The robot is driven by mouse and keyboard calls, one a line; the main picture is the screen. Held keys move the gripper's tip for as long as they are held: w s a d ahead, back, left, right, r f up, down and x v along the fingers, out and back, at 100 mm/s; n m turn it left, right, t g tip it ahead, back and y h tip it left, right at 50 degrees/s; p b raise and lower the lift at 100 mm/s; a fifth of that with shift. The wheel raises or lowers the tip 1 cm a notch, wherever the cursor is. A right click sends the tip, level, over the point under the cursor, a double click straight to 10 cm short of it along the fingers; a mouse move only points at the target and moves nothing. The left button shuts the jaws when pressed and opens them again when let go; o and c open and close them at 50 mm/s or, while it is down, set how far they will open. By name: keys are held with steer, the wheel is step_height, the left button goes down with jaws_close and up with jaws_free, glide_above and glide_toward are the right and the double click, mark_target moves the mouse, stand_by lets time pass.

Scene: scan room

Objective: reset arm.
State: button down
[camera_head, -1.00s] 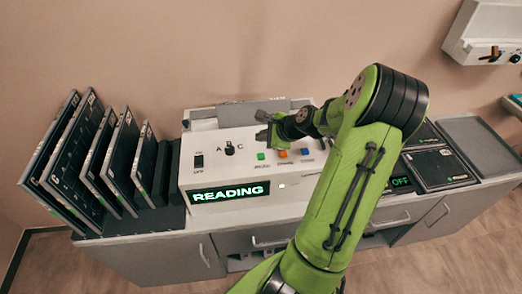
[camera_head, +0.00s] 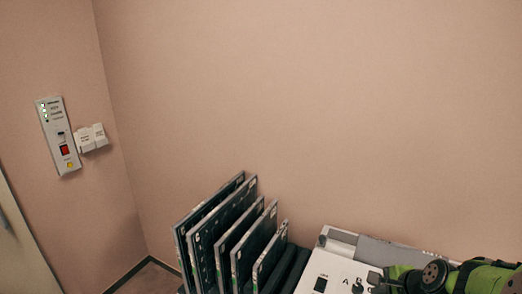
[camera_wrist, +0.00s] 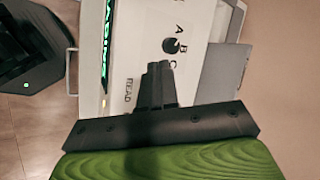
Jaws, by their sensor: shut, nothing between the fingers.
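My green arm shows at the lower right corner in the head view, with my gripper (camera_head: 387,280) at its left end, in front of the white reader machine (camera_head: 335,270). In the wrist view my gripper (camera_wrist: 160,70) is shut and empty, its dark fingers together above the white panel of the machine (camera_wrist: 130,60). A black knob (camera_wrist: 170,46) with letters A, B, C lies just beyond the fingertips. The green lit display (camera_wrist: 107,45) runs along the panel's left edge. I cannot tell the exact gap between fingers and panel.
Several dark flat cassettes (camera_head: 228,235) stand upright in a rack left of the machine. A wall panel (camera_head: 58,135) with a red switch and a small white box (camera_head: 92,138) hang on the left wall. A door edge (camera_head: 15,240) shows at far left. The wall above is bare.

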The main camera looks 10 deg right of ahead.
steer(key=s+a+r+n+g+h, duration=0.1)
steer(key=s+a+r+n, duration=0.3)
steer(key=a+n, duration=0.25)
steer(key=s+a+r+n+g+h, duration=0.1)
steer(key=s+a+r+n, duration=0.3)
steer(key=a, duration=0.4)
steer(key=s+a+r+n, duration=0.3)
steer(key=s+a+n, duration=0.1)
steer(key=s+n, duration=0.5)
steer(key=shift+s+a+r+t+y, duration=0.2)
steer(key=shift+s+a+t+y, duration=0.15)
steer(key=shift+s, duration=0.6)
steer(key=shift+d, duration=0.1)
